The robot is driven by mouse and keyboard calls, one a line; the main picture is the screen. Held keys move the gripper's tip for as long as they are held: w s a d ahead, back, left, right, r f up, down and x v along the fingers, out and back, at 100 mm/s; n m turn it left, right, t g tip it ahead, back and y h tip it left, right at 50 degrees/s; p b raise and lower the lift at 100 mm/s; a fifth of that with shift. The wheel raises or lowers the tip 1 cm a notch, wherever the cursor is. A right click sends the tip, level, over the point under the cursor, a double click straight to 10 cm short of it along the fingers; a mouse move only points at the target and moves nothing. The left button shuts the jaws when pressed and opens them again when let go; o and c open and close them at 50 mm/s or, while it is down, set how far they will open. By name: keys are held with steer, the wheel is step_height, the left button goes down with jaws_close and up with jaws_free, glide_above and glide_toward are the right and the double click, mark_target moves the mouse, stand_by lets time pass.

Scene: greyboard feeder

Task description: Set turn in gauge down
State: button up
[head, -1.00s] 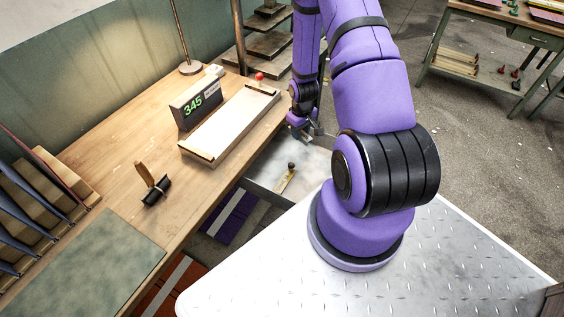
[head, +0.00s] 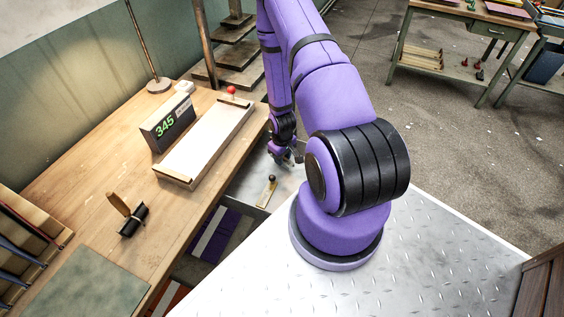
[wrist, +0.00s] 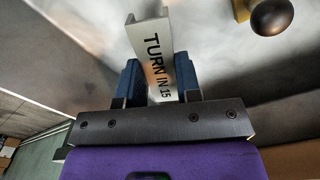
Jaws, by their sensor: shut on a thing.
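The turn in gauge (wrist: 152,58) is a pale metal bar with a raised end lip, marked "TURN IN 15" in the wrist view. My gripper (wrist: 159,82) is shut on it, with a blue finger on each side. In the head view my gripper (head: 288,156) is low at the far end of a pale grey surface (head: 243,186), beyond a brass piece with a dark knob (head: 268,190). The gauge is too small there to make out clearly. I cannot tell whether it touches the surface.
The wooden bench (head: 105,165) lies left of my arm. On it stand a display reading 345 (head: 167,122), a long pale board (head: 207,143) and a black holder with a wooden handle (head: 133,218). The brass knob (wrist: 271,15) is close at upper right in the wrist view.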

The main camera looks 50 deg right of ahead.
steer(key=shift+f, duration=1.4)
steer(key=o, duration=1)
steer(key=shift+f, duration=0.1)
step_height(320, 180, up, 12)
steer(key=shift+r, duration=0.2)
